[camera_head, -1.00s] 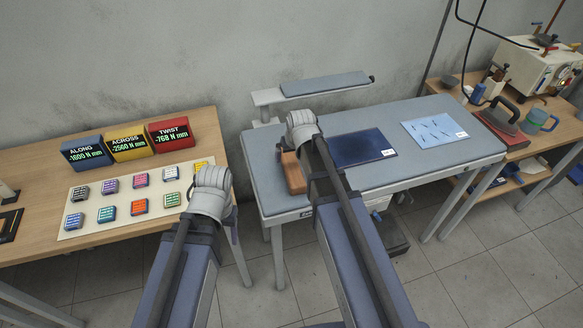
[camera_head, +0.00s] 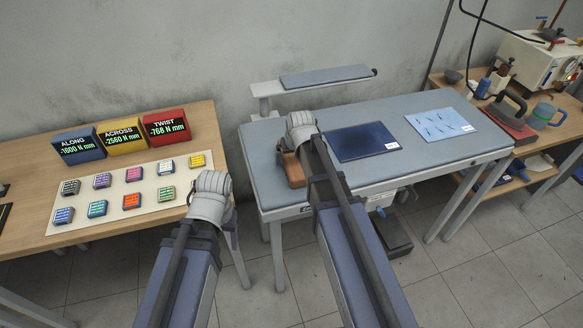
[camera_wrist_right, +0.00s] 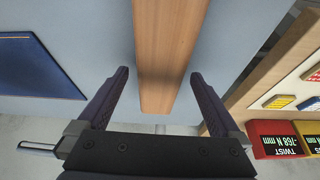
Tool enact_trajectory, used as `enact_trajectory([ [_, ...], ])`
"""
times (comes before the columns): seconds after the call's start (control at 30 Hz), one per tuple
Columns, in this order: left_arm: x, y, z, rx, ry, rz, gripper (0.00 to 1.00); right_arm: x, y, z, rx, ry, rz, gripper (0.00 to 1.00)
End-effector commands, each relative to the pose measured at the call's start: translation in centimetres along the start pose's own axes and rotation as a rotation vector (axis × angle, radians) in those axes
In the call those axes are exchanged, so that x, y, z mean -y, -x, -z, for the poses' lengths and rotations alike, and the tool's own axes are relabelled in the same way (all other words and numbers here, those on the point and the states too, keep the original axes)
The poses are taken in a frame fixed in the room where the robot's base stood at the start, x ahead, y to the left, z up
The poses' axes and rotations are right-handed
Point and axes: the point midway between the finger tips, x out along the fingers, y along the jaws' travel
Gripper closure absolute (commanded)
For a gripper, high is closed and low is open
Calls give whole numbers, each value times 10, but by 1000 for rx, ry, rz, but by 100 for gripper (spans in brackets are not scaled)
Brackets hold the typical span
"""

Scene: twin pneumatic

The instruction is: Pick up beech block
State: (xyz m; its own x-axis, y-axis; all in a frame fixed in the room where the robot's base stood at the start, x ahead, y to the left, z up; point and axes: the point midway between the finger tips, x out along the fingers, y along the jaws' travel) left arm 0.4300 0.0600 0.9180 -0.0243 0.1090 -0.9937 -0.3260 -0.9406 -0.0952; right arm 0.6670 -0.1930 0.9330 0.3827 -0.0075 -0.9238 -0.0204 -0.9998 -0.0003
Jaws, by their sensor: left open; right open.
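The beech block (camera_head: 292,170) is a brown wooden bar on the left end of the blue-grey padded table (camera_head: 255,158). In the head view my right arm hides part of it. In the right wrist view the block (camera_wrist_right: 168,55) runs lengthwise between the two fingers of my right gripper (camera_wrist_right: 158,75). The fingers are open, with a visible gap on each side of the block. My left gripper (camera_head: 232,225) is open at the front right corner of the wooden bench, away from the block; its fingers are mostly hidden by the wrist.
A dark blue panel (camera_head: 361,142) and a light blue sheet (camera_head: 439,124) lie right of the block. A narrow padded arm (camera_head: 325,76) rises behind it. The left bench (camera_head: 110,228) holds three display boxes and a board of small coloured blocks. An iron (camera_head: 508,106) stands far right.

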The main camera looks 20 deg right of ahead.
Motion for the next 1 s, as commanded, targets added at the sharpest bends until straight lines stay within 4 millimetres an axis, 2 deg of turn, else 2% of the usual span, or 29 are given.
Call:
enact_trajectory([
  [0.03, -1, -12, 1, 0, 0, 0, 37, 0, -13, -1, 0, 0, 0, 0],
  [0.1, -2, -15, 1, 0, 0, 0, 37, 0, -17, 0, 0, 0, 0, 0],
  [0.37, -1, -14, 1, 0, 0, 0, 37, 0, -15, 0, 0, 0, 0, 0],
  [1.0, -1, -14, 1, 0, 0, 0, 37, 0, -15, 0, 0, 0, 0, 72],
])
